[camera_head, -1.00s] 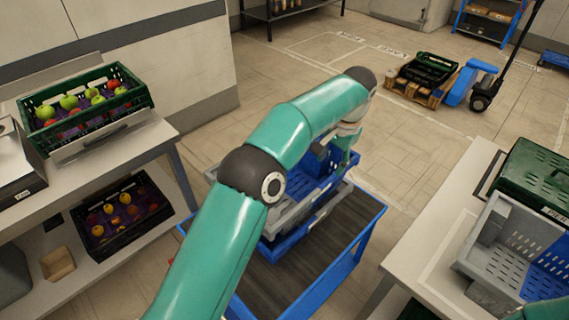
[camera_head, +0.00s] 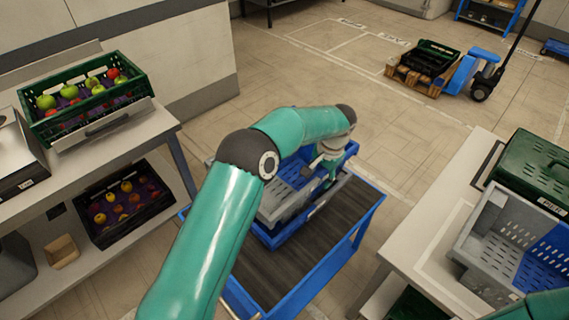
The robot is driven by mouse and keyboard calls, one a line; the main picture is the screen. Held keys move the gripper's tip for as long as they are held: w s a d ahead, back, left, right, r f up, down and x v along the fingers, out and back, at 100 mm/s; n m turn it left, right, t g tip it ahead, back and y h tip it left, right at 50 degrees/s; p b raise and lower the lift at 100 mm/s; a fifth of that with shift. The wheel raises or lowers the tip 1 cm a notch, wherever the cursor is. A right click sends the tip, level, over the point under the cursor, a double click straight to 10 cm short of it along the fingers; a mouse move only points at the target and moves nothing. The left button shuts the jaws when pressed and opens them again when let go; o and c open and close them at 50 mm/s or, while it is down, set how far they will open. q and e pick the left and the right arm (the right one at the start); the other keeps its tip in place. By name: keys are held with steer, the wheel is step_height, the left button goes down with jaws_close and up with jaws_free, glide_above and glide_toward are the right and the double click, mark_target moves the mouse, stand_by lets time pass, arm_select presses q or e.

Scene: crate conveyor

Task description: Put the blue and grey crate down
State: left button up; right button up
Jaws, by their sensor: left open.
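A blue and grey crate (camera_head: 283,202) sits on top of a blue crate on the blue-framed conveyor (camera_head: 285,280) in the middle of the head view. Its grey half is nearer on the left and its blue part is farther back. My left gripper (camera_head: 328,178) is open at the crate's right side; my arm hides part of the crate, and I cannot tell whether the fingers touch it. Another grey and blue crate (camera_head: 482,262) stands on the right table. Only a bit of my right arm shows at the bottom right corner; its gripper is out of view.
A green crate of apples (camera_head: 88,115) stands on the left table, with a dark fruit crate (camera_head: 125,232) on the shelf below. A green lidded crate (camera_head: 530,165) is on the right table (camera_head: 425,240). A pallet truck (camera_head: 470,75) stands at the back. The conveyor's near belt is clear.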

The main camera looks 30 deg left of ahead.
arm_select(q)
steer(key=shift+a+f+p, duration=0.15)
steer(key=shift+f+p, duration=0.15)
steer(key=shift+f, duration=0.65)
steer(key=shift+a+f+p, duration=0.1)
steer(key=shift+f+p, duration=0.15)
steer(key=shift+f, duration=0.65)
jaws_close()
steer(key=shift+w+r, duration=0.1)
steer(key=shift+r, duration=0.05)
